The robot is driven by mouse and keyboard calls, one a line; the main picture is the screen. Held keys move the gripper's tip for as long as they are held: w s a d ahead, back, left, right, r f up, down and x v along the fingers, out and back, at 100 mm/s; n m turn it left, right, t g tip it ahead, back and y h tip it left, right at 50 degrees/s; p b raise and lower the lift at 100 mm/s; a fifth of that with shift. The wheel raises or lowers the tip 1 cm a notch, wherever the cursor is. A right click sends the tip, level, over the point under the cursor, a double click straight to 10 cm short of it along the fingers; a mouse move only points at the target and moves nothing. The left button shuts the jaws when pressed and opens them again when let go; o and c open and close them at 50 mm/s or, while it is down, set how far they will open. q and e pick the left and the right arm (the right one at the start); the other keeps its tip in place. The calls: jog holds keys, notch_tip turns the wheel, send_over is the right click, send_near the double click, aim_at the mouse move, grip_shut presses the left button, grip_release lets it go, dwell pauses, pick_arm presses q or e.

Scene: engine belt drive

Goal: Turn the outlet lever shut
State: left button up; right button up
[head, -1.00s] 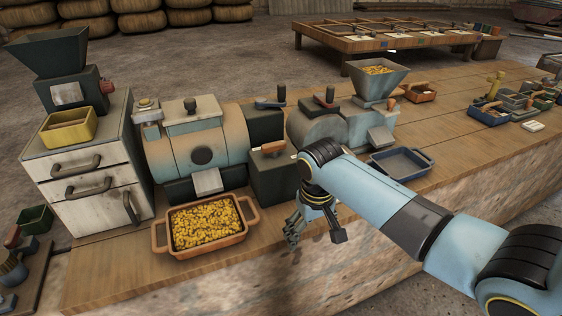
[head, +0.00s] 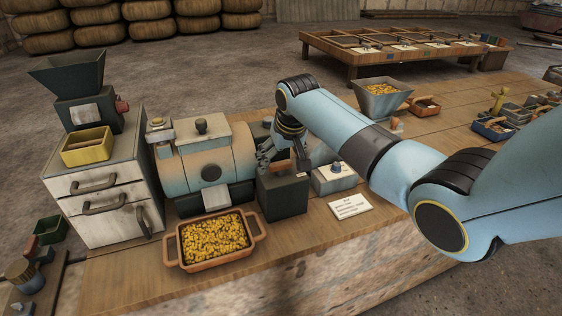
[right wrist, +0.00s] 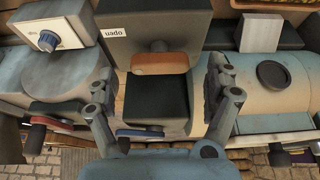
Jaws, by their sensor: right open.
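In the right wrist view a short lever with an orange-brown handle (right wrist: 160,63) lies across a dark box beside a label that reads "open" upside down. I take it for the outlet lever. My right gripper (right wrist: 160,74) is open, one finger on each side of this handle, with no clear contact. In the head view the right gripper (head: 284,156) is over the dark box (head: 283,193) beside the tan drum (head: 205,158); gripper and arm hide most of the lever there. My left gripper is not in view.
A blue lever (right wrist: 140,132) and a red lever (right wrist: 52,125) are close by in the wrist view. A tray of yellow grains (head: 172,246) stands before the drum. A white card (head: 350,206) lies right of the box. The bench front there is clear.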

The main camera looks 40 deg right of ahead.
jog(key=shift+w+f, duration=0.2)
jog(key=shift+f, duration=0.35)
jog(key=c, duration=1.2)
